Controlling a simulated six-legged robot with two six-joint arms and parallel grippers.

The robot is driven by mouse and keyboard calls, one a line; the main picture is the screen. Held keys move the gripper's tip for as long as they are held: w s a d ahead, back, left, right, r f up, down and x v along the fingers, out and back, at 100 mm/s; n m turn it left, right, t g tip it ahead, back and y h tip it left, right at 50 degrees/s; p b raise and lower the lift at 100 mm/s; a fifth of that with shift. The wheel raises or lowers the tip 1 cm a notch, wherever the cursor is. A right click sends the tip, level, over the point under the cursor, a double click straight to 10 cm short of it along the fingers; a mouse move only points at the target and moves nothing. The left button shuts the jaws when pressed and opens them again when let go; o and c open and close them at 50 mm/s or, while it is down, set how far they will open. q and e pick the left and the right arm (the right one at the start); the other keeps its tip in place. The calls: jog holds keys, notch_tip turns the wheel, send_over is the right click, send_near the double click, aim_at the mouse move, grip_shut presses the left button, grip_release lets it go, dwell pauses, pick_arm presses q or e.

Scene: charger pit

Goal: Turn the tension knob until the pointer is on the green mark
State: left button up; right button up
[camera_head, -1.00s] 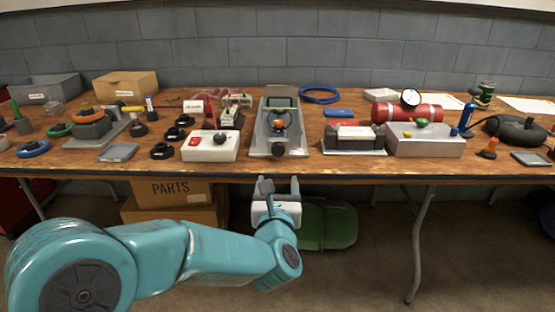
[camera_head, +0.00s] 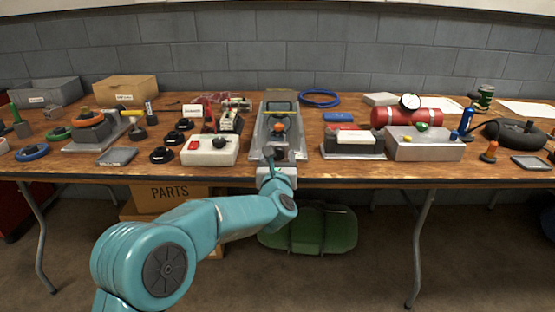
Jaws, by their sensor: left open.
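A grey metal channel-shaped device (camera_head: 262,122) stands at the middle of the table, with an orange ball-like part (camera_head: 280,127) inside it. The dark round knob (camera_head: 279,153) at its front end appears to be the tension knob; it is partly hidden by my gripper. My left gripper (camera_head: 273,160) is open at the table's front edge, its fingers at the knob. I cannot tell whether they touch it. The pointer and the green mark are too small or hidden to make out. My right gripper is not in view.
A white box with a black knob and red button (camera_head: 209,151) stands close to the left. A blue cable coil (camera_head: 319,98) lies behind. A green chair (camera_head: 310,230) is below the table.

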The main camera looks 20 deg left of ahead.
pick_arm(q)
jog(key=c, duration=1.1)
jog(key=shift+o, duration=0.2)
jog(key=shift+m, duration=0.3)
